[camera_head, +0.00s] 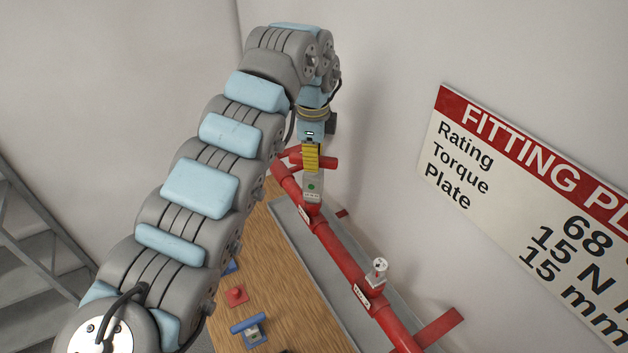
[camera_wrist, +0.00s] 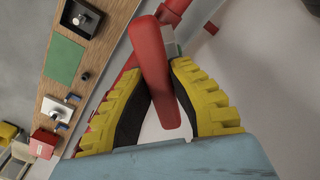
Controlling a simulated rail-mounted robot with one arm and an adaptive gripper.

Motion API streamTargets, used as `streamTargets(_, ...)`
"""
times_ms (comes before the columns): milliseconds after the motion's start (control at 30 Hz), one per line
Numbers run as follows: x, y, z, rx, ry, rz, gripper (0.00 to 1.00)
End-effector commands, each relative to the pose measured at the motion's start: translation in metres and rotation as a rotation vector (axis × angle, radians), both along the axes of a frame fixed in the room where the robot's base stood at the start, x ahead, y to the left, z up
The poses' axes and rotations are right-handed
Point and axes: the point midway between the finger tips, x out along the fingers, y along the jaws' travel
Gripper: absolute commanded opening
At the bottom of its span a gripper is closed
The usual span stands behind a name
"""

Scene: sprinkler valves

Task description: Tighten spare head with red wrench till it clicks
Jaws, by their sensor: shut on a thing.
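My gripper (camera_head: 311,158), with yellow ribbed fingers, is shut on the red wrench (camera_head: 329,163) above the far end of the red pipe (camera_head: 335,250). In the wrist view the wrench handle (camera_wrist: 154,68) runs between the two yellow fingers. A pale grey piece with a green dot (camera_head: 313,187) shows just below the fingers, close to the pipe. A small metal sprinkler head (camera_head: 379,268) stands on the nearer part of the pipe. The labels on the pipe are too small to read. The wrench's jaw and any head in it cannot be made out.
A wooden bench (camera_head: 283,268) lies left of the pipe, with a red block (camera_head: 236,295) and a blue item (camera_head: 249,326). The wrist view shows a green mat (camera_wrist: 65,60) and a black tray (camera_wrist: 80,18). A fitting plate sign (camera_head: 520,210) hangs on the right wall.

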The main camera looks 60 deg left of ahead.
Motion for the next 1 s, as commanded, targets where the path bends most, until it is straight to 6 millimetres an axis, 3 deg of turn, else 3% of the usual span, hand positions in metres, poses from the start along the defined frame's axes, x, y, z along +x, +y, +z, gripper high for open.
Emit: streamTargets(1000,0.001,0.000,0.050,0.002,-0.002,-0.002,0.00)
